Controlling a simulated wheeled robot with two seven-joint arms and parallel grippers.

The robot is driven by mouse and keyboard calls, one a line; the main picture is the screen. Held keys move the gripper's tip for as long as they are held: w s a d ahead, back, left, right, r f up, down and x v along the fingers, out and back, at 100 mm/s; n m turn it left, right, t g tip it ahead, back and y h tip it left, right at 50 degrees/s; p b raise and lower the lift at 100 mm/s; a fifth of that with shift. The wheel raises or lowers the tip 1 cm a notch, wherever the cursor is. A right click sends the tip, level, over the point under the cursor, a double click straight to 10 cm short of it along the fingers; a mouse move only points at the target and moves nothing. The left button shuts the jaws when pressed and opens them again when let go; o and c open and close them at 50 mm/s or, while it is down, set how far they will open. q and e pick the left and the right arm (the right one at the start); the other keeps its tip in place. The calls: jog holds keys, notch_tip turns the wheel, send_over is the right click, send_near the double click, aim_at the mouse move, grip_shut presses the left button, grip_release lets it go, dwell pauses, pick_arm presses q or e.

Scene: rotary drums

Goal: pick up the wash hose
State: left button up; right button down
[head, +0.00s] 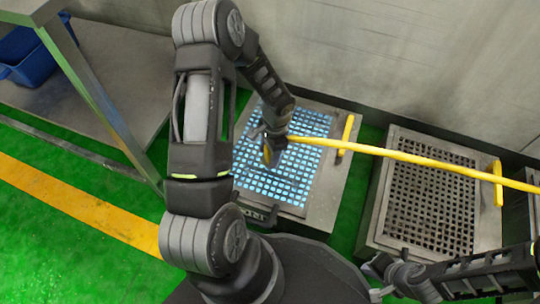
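The yellow wash hose (400,156) runs from the right edge across the floor grates to my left gripper. My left gripper (269,148) is over the left, blue-lit grate and appears shut on the hose near its end. A short yellow piece shows just below the fingers. The fingers are small and partly hidden by the wrist. My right gripper (372,280) is low in the picture, in front of the right grate and apart from the hose. Its fingers look spread and empty.
The left grate (325,205) and right grate (382,236) have metal frames and upright yellow handles (347,135) (497,183). A grey wall stands behind. A metal table (75,65) and blue bin (30,62) are at the upper left.

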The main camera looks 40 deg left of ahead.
pick_arm(q)
grip_shut()
dwell(0.3)
dwell(0.4)
notch_tip(320, 180, up, 10)
jog(key=p, duration=0.4)
dwell(0.5)
